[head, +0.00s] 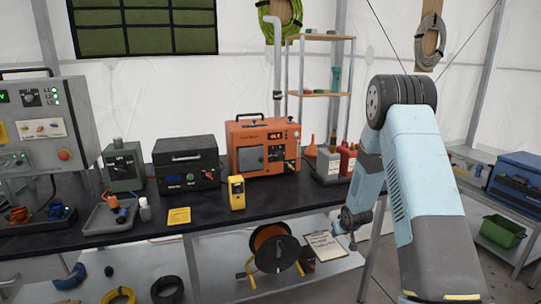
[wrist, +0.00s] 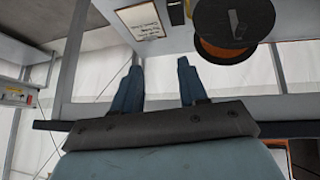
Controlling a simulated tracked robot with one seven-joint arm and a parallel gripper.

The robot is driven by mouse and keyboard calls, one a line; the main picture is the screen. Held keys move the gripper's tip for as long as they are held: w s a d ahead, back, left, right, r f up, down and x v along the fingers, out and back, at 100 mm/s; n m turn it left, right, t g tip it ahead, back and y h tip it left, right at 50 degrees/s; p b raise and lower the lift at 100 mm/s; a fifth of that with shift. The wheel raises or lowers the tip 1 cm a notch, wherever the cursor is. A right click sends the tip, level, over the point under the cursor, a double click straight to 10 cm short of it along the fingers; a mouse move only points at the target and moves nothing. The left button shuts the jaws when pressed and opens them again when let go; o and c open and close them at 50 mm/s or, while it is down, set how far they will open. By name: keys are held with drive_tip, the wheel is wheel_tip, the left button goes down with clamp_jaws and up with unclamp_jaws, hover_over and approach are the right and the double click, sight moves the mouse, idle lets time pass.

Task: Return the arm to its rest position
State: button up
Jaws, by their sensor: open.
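My arm (head: 420,165) is light blue and fills the right side of the head view, bent at a dark grey joint near the top. Its far end hangs in front of the workbench's right end, and my gripper there is small and partly hidden in the head view. In the wrist view my gripper (wrist: 158,68) shows two blue fingers set wide apart. It is open, with nothing between the fingers. The wrist view looks upside down, with the cable reel and clipboard at its top.
The black workbench (head: 150,232) carries an orange generator (head: 262,146), a black box (head: 186,165), a yellow meter (head: 236,192) and a grey tray (head: 108,217). Below are an orange cable reel (head: 273,248) and clipboard (head: 324,246). A green bin (head: 502,231) stands right.

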drive_tip(key=s+r+m, duration=0.1)
drive_tip(key=s+r, duration=0.4)
drive_tip(key=r, duration=0.5)
drive_tip(key=s+a+r+h, duration=0.1)
drive_tip(key=s+r, duration=0.5)
drive_tip(key=r, duration=0.4)
drive_tip(key=s+r+m, duration=0.1)
drive_tip(key=s+r, duration=0.4)
drive_tip(key=r, duration=0.5)
drive_tip(key=s+a+r, duration=0.1)
drive_tip(key=s+r, duration=0.2)
drive_tip(key=s, duration=0.6)
drive_tip(key=s+a+r+g, duration=0.1)
drive_tip(key=s+r, duration=0.2)
drive_tip(key=s, duration=0.7)
drive_tip(key=s+a+r, duration=0.1)
drive_tip(key=s+r, duration=0.3)
drive_tip(key=s, duration=0.6)
drive_tip(key=shift+s+a+m+g+y, duration=0.15)
drive_tip(key=shift+a+m+g+y, duration=0.15)
drive_tip(key=shift+y, duration=0.1)
drive_tip(key=shift+r, duration=0.1)
